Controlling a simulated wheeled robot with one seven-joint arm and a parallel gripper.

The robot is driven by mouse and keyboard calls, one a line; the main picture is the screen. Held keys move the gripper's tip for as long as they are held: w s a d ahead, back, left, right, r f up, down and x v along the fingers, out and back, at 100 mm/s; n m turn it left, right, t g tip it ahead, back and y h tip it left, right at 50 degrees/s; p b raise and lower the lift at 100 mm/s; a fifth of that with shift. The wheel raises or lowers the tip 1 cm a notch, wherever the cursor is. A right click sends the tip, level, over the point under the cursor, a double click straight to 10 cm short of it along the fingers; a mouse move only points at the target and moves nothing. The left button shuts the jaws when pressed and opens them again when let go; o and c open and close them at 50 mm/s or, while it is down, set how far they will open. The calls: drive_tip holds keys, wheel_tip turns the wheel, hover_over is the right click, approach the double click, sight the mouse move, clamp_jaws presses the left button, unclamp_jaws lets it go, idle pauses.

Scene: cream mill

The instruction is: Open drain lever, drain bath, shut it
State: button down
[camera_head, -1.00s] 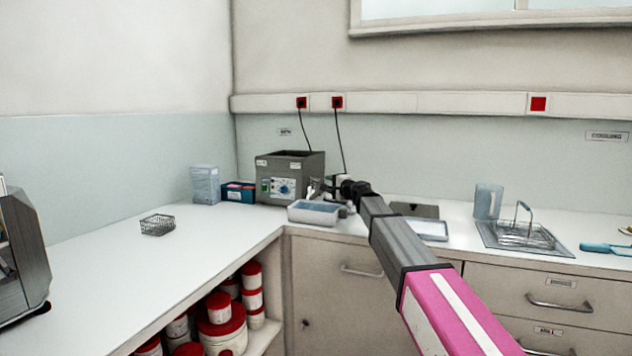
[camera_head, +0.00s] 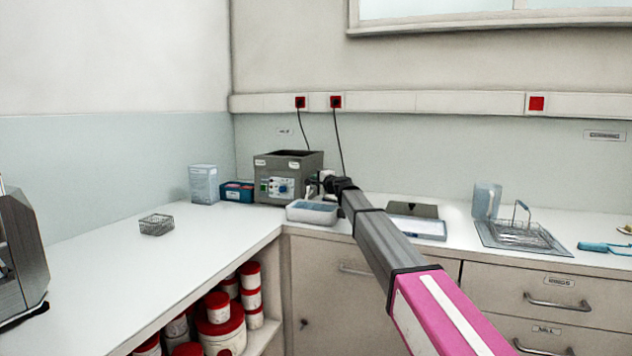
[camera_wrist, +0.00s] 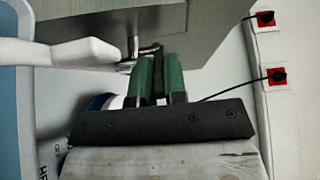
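The bath is a grey box (camera_head: 288,165) with a dial panel, standing in the back corner of the counter. In the wrist view its grey wall (camera_wrist: 195,22) fills the top. The drain lever (camera_wrist: 150,49) is a small dark handle by a metal fitting on that wall. My gripper (camera_wrist: 158,62) has its green fingers close together at the lever, with a dark strip in the narrow gap between them. A white spout (camera_wrist: 65,52) is left of the fingers. In the head view my wrist hides most of the lever area.
A pale tray of blue liquid (camera_head: 312,211) stands in front of the bath. A flat dark-lidded tray (camera_head: 415,212) lies right of my arm. Cords hang behind the bath.

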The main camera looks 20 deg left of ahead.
drive_tip(key=shift+w+d+n+g+y, duration=0.15)
drive_tip(key=shift+w+n+g+y, duration=0.15)
drive_tip(key=shift+n+g, duration=0.15)
drive_tip(key=shift+d+n+g+y, duration=0.1)
drive_tip(key=shift+n+g+y, duration=0.45)
drive_tip(key=shift+g, duration=0.3)
drive_tip(key=c, duration=1.2)
unclamp_jaws()
drive_tip(key=shift+o, duration=0.2)
drive_tip(key=shift+d, duration=0.1)
drive_tip(key=v, duration=1)
drive_tip(key=shift+d, duration=0.25)
drive_tip(key=shift+s, duration=0.15)
